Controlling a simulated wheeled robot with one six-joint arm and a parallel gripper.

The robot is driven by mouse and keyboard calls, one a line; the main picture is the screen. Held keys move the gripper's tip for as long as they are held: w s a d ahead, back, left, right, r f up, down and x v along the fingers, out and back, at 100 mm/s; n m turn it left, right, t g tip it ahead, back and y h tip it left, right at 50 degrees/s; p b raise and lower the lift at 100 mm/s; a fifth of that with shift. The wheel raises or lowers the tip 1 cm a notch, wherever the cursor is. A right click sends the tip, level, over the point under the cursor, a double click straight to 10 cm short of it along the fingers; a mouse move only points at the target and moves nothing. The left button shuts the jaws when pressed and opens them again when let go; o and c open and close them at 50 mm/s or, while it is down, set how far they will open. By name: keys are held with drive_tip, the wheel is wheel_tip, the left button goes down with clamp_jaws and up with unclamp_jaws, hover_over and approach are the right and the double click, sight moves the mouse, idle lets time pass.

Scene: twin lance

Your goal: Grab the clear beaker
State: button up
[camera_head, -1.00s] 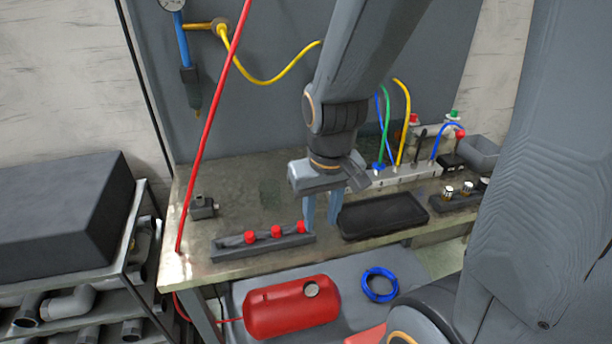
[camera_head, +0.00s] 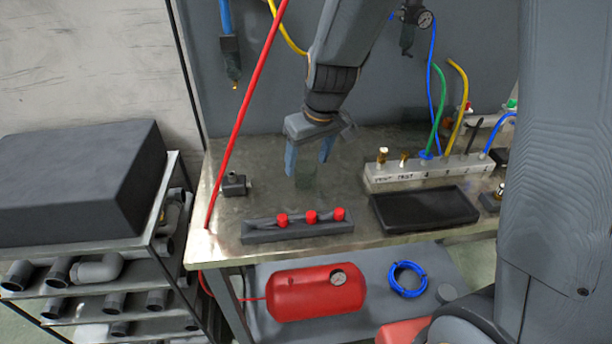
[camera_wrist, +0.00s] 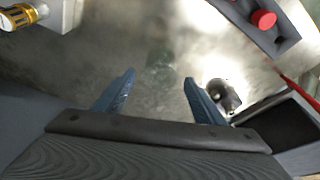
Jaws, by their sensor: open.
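The clear beaker (camera_head: 306,176) is a faint, greenish see-through shape on the workbench, hard to make out against the grey top. In the wrist view the beaker (camera_wrist: 160,66) shows dimly beyond the fingertips, about midway between them. My gripper (camera_head: 308,166) is open, with its two blue fingers pointing down above the bench close to the beaker. In the wrist view my gripper (camera_wrist: 159,82) has its fingers spread with nothing held between them. I cannot tell the exact height gap between the fingertips and the beaker.
A grey rack with red caps (camera_head: 298,226) lies at the bench's front edge. A black tray (camera_head: 425,209) and a grey manifold with hoses (camera_head: 402,178) are at right. A small dark fitting (camera_head: 235,185) sits left.

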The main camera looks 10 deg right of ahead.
sight(306, 167)
drive_tip(key=shift+x, duration=1.65)
drive_tip(key=shift+s, duration=0.1)
drive_tip(key=shift+c, duration=0.3)
drive_tip(key=c, duration=1.1)
drive_tip(key=shift+o, duration=0.2)
